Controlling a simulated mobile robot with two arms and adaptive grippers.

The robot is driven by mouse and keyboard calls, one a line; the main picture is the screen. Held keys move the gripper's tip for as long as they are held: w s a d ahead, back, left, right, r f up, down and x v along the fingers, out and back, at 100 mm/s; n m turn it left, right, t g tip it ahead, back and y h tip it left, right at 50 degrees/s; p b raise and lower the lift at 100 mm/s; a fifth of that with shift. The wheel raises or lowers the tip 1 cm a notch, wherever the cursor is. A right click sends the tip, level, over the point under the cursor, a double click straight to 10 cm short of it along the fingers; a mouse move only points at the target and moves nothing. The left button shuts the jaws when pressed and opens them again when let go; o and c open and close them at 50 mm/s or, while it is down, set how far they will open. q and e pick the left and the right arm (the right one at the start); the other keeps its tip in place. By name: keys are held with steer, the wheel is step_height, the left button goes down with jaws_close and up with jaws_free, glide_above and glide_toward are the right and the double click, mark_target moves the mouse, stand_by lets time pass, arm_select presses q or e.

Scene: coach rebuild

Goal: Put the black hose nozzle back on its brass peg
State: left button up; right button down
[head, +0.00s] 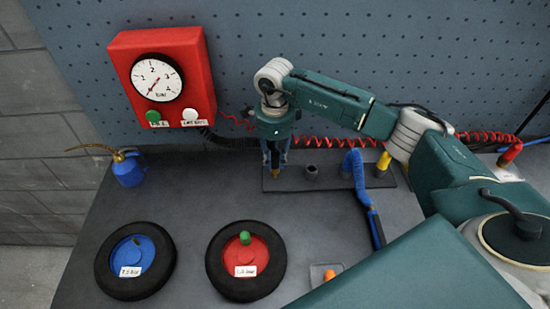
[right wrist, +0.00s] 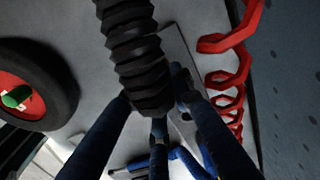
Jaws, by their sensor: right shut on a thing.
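My right gripper (head: 275,157) points down over the left end of the flat dark rack on the bench. In the right wrist view, its blue fingers (right wrist: 155,105) are closed around the end of a black ribbed hose (right wrist: 132,50). The black nozzle is mostly hidden between the fingers. A small brass-coloured piece (head: 275,173) shows right below the fingertips at the rack. I cannot tell whether the nozzle touches it or sits on it. The black hose (head: 235,141) also shows in the head view, running left toward the red box. My left gripper is not in view.
A red coiled hose (head: 325,141) runs behind. A red gauge box (head: 190,60), blue oil can (head: 129,170) and two wheels (head: 112,260) (head: 213,265) are left.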

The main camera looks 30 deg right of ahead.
steer(key=shift+f+b, duration=0.85)
steer(key=shift+f, duration=0.15)
steer(key=c, duration=1.4)
jaws_free()
steer(key=shift+c, duration=0.2)
steer(key=shift+r, duration=0.25)
step_height(320, 180, up, 12)
steer(key=shift+f, duration=0.25)
